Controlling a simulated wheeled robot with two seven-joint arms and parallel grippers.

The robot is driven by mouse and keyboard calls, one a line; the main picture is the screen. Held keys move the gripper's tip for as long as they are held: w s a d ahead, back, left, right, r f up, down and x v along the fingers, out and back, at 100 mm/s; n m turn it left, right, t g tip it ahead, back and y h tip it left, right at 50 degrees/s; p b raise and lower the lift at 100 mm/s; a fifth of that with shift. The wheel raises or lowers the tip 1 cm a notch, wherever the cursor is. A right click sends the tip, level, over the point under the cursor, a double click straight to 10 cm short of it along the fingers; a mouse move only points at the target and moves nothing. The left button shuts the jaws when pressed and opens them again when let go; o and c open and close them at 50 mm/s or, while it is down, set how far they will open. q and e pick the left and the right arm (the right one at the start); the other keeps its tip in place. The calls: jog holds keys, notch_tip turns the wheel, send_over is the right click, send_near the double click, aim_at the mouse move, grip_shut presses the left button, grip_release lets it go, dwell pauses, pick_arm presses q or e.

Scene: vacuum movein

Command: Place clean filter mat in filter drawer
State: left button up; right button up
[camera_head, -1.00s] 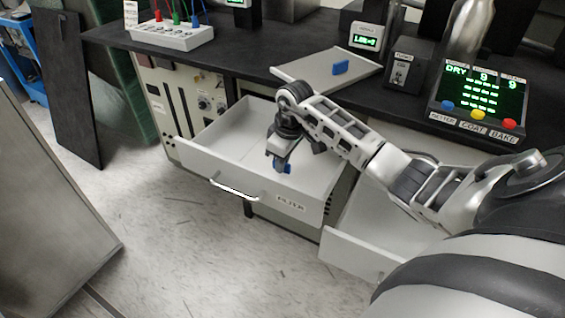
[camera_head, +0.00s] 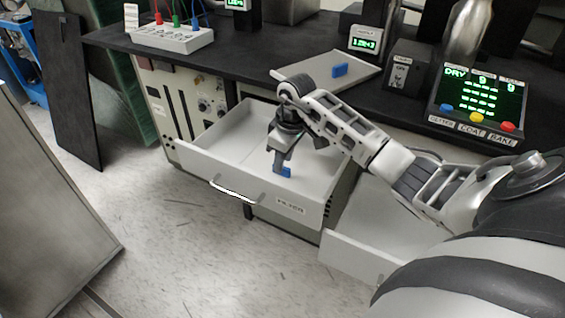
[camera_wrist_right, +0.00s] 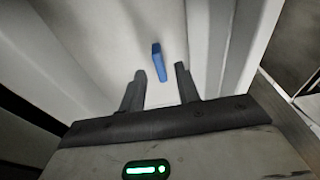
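The filter drawer (camera_head: 207,165), a pale open box labelled FILTER, is pulled out under the bench. A small blue block or tab (camera_head: 284,172) is inside it. It also shows in the right wrist view (camera_wrist_right: 159,62), upright on a pale surface. I cannot tell whether that surface is a mat or the drawer floor. My right gripper (camera_head: 281,163) is down in the drawer just above the tab. My left gripper is not in view.
A pale flat panel or tray (camera_head: 310,72) with another blue tab (camera_head: 340,70) lies on the dark bench. A second open drawer (camera_head: 352,258) is at lower right. A button panel (camera_head: 478,105) stands on the bench at right.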

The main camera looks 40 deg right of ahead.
notch_tip(320, 180, up, 9)
jog(key=s, duration=0.1)
jog(key=s+a+f+n+t+y, duration=0.15)
jog(key=a+n+y, duration=0.25)
jog(key=a, duration=0.5)
jog(key=s+a+f+n+g+y, duration=0.15)
jog(key=a+n+y, duration=0.25)
jog(key=a, duration=0.5)
jog(key=s+a+r+m+t+y, duration=0.1)
jog(key=s+a+r+t+y, duration=0.3)
jog(key=a+r+t+y, duration=0.6)
jog(key=s+d+f+m+t+h, duration=0.2)
jog(key=d+f+m+t+h, duration=0.45)
jog(key=h, duration=0.65)
jog(key=s+a+f+m+g+h, duration=0.1)
jog(key=s+f+m+g, duration=0.2)
jog(key=s+f+g, duration=0.4)
notch_tip(320, 180, down, 5)
jog(key=shift+s+a+r+h+p, duration=0.1)
jog(key=shift+s+a+h+p, duration=0.3)
jog(key=shift+s, duration=0.35)
